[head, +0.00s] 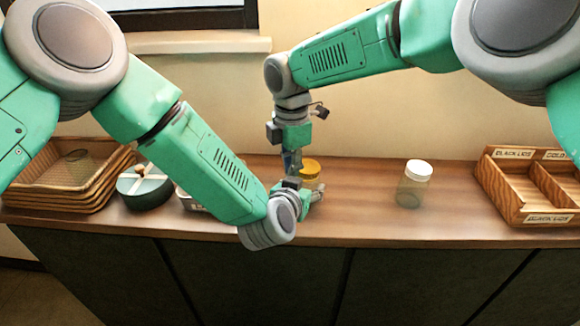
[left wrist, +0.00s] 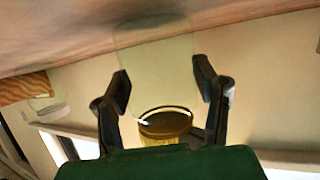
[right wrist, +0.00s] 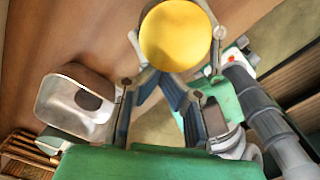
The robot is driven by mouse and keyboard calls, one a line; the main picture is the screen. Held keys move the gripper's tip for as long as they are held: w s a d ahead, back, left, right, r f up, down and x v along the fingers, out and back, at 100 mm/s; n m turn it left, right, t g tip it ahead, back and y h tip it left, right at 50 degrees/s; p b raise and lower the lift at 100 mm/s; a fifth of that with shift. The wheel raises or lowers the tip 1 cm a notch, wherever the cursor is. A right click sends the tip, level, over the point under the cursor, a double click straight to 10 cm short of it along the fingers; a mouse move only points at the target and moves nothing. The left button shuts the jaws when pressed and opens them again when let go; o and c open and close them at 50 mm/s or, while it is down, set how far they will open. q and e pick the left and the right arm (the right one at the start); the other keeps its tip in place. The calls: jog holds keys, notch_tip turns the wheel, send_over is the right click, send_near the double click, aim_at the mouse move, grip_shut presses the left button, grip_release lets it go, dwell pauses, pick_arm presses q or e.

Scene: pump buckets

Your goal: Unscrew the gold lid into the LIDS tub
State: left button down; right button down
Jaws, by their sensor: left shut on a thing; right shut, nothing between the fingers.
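A clear jar with a gold lid (head: 310,168) stands on the counter, mostly hidden by my arms. My left gripper (head: 314,194) is shut around the jar's side. In the left wrist view, its fingers (left wrist: 162,82) flank the clear jar (left wrist: 155,45), with the gold lid (left wrist: 165,122) nearer the camera. My right gripper (head: 293,164) points down beside the lid, shut and empty. In the right wrist view, its fingertips (right wrist: 162,72) are at the edge of the gold lid (right wrist: 175,35); contact is unclear. A pale metal tub (right wrist: 75,103) shows there; no LIDS label is readable.
A jar with a white lid (head: 413,185) stands right of my grippers. A divided wooden tray (head: 510,200), labelled for black and gold lids, is at the right end. Stacked wicker trays (head: 70,195) and a round dark container (head: 145,190) stand left. Counter between the jars is clear.

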pick_arm(q)
jog(key=shift+w+a, duration=0.3)
jog(key=shift+a, duration=0.3)
pick_arm(e)
jog(key=shift+s+d, duration=0.1)
jog(key=shift+d, duration=0.15)
jog(key=shift+r, duration=0.2)
pick_arm(q)
jog(key=shift+s+d+f, duration=0.1)
jog(key=shift+s+f, duration=0.05)
pick_arm(e)
jog(key=shift+r, duration=0.8)
jog(key=shift+a+r, duration=0.1)
jog(key=shift+r, duration=0.15)
pick_arm(q)
jog(key=shift+d, duration=0.1)
pick_arm(e)
jog(key=shift+a, duration=0.1)
